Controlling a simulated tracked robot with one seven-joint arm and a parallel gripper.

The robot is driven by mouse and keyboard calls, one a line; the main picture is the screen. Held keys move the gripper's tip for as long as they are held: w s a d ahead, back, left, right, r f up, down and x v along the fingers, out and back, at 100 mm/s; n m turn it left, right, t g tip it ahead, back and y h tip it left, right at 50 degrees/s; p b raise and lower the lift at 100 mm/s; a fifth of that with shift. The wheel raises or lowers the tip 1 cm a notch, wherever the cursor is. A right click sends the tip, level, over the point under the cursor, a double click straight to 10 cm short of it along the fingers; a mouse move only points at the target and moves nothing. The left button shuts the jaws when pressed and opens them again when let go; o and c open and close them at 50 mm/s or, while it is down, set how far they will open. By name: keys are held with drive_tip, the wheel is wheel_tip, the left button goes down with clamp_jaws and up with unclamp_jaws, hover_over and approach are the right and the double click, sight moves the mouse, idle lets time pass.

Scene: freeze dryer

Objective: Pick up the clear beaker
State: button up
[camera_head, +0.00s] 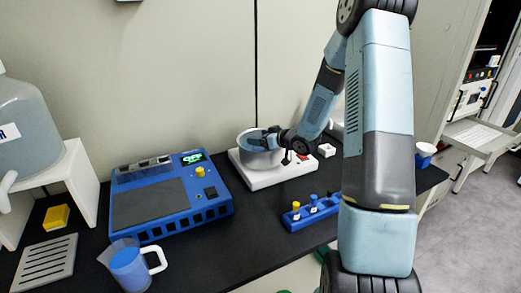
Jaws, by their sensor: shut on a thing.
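The clear beaker (257,159) shows as a round, greyish vessel with a wide mouth, at the white hot plate (288,177) near the middle of the view. My gripper (270,138) reaches it from the right and is shut on its rim or upper wall. The fingertips are small and partly hidden by the wrist and the vessel. The vessel looks upright. I cannot tell whether its base touches the plate. A clear jug (129,268) with blue contents and a white handle stands apart at the front left.
A blue device (167,197) is left of the hot plate. A blue rack (311,213) with small capped vials lies in front of it. A water tank (26,126) on a white stand, a yellow sponge (56,217) and a grey drain tray (44,263) fill the left.

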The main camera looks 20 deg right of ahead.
drive_tip(key=c, duration=1)
drive_tip(key=shift+r, duration=0.15)
